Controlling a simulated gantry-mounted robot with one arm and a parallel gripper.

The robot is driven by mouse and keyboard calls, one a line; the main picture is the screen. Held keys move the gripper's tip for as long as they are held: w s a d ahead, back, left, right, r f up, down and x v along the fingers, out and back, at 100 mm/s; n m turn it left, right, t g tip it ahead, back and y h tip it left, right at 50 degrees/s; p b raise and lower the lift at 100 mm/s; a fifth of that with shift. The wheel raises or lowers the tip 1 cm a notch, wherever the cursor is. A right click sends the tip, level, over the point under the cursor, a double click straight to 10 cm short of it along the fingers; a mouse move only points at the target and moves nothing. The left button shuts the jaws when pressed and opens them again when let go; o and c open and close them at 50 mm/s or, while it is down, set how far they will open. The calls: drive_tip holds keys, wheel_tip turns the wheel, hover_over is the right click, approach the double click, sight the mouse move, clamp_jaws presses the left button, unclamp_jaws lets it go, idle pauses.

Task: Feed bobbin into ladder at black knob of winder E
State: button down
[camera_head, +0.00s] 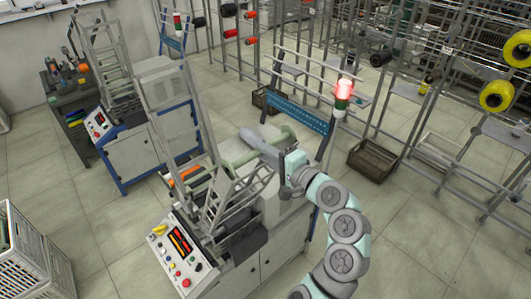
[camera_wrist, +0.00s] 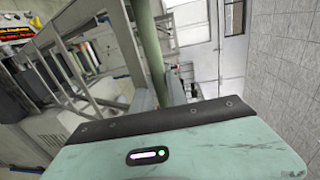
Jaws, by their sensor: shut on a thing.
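My gripper (camera_head: 264,151) is over the top of the front winder (camera_head: 265,232), reaching in from the right. It is shut on a long pale green tube, the bobbin (camera_head: 236,161), which runs crosswise beneath the fingers. The winder's grey ladder frame (camera_head: 240,195) stands left of and below my gripper. Its rails show in the wrist view (camera_wrist: 72,65). I cannot make out the black knob or the winder's letter.
The control panel (camera_head: 178,258) is at the winder's front. A lit red lamp (camera_head: 345,88) stands behind it near my arm. A second winder (camera_head: 150,130) is to the left. Wire racks with yellow spools (camera_head: 497,96) and a brown crate (camera_head: 373,160) are right. Floor between is clear.

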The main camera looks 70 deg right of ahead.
drive_tip(key=shift+f, duration=0.1)
drive_tip(key=shift+w+d+f+b, duration=0.2)
drive_tip(key=shift+w+f+b, duration=0.15)
drive_tip(key=shift+f+b, duration=0.45)
drive_tip(key=shift+w+d+f+b, duration=0.15)
drive_tip(key=shift+w+f+b, duration=0.35)
drive_tip(key=shift+f, duration=0.45)
drive_tip(key=shift+w+d+f+b, duration=0.25)
drive_tip(key=shift+f+b, duration=0.45)
drive_tip(key=shift+f, duration=0.2)
drive_tip(key=shift+w+d+f+b, duration=0.15)
drive_tip(key=shift+w+f+b, duration=0.2)
drive_tip(key=shift+f+b, duration=0.45)
drive_tip(key=shift+w+d+f+b, duration=0.15)
drive_tip(key=shift+w+f+b, duration=0.35)
drive_tip(key=shift+f, duration=0.5)
drive_tip(key=shift+w+d+f+b, duration=0.15)
drive_tip(key=shift+w+f+b, duration=0.1)
drive_tip(key=shift+f+b, duration=0.6)
drive_tip(key=shift+f, duration=0.1)
drive_tip(key=f+b, duration=0.1)
drive_tip(key=w+f, duration=0.1)
drive_tip(key=f+b, duration=0.1)
drive_tip(key=shift+w+d+f+b, duration=0.25)
drive_tip(key=shift+d+f+b, duration=0.05)
drive_tip(key=shift+d+f, duration=0.05)
drive_tip(key=c, duration=1.2)
unclamp_jaws()
drive_tip(key=shift+c, duration=0.2)
